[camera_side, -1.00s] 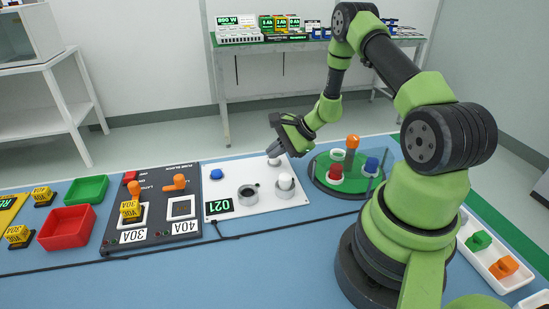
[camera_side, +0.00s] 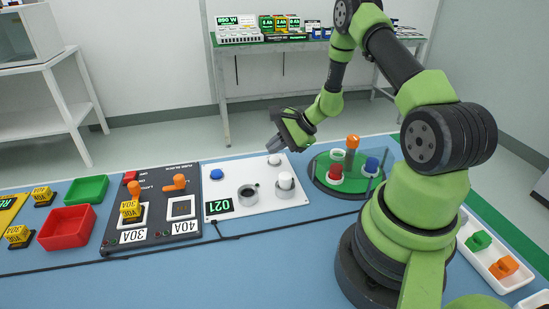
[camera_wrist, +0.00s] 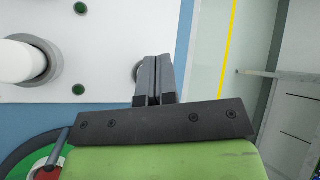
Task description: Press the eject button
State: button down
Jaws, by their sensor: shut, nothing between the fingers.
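A white panel (camera_side: 230,186) carries a blue button (camera_side: 216,174) and a small pale round button (camera_side: 274,160) near its back edge. No eject label can be read on either. My gripper (camera_side: 273,146) is shut and empty, its fingertips above the pale button with a small gap. In the wrist view my shut fingers (camera_wrist: 158,60) point over the panel's edge and mostly hide a round grey-rimmed part (camera_wrist: 136,72) beside them.
A green turntable (camera_side: 320,172) with coloured pieces stands to the right, the dark fuse block (camera_side: 155,232) to the left.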

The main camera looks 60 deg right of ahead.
aim_at(275, 159)
jog(key=shift+r, duration=2.5)
